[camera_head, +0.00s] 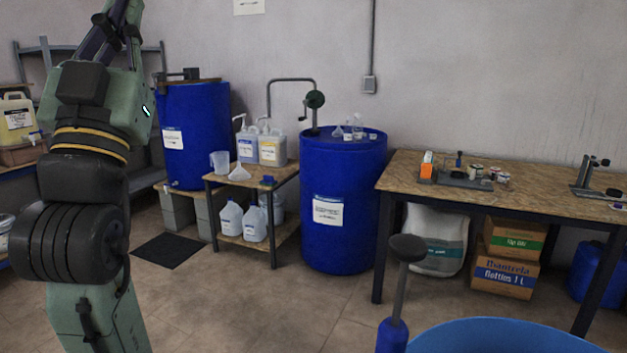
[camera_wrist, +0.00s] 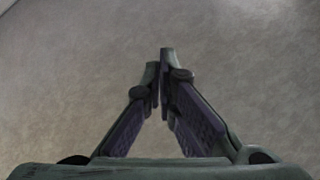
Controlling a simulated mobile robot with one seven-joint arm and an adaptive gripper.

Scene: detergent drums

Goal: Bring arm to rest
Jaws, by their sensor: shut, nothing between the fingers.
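My gripper (camera_wrist: 160,72) shows in the wrist view with its two fingers together at the tips and nothing between them. Behind it in that view is only a plain grey-beige surface. In the head view my arm (camera_head: 88,190) rises along the left side, bent and upright. Part of my gripper shows at the top left of that view, cut off by the upper edge; its fingertips are not seen there.
Blue drums (camera_head: 343,205) stand by the wall, one with a hand pump. A low wooden stand (camera_head: 262,178) holds jugs and bottles. A workbench (camera_head: 530,193) stands at right. A blue tub (camera_head: 500,338) and a black-knobbed handle (camera_head: 407,248) are close in front. The middle floor is clear.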

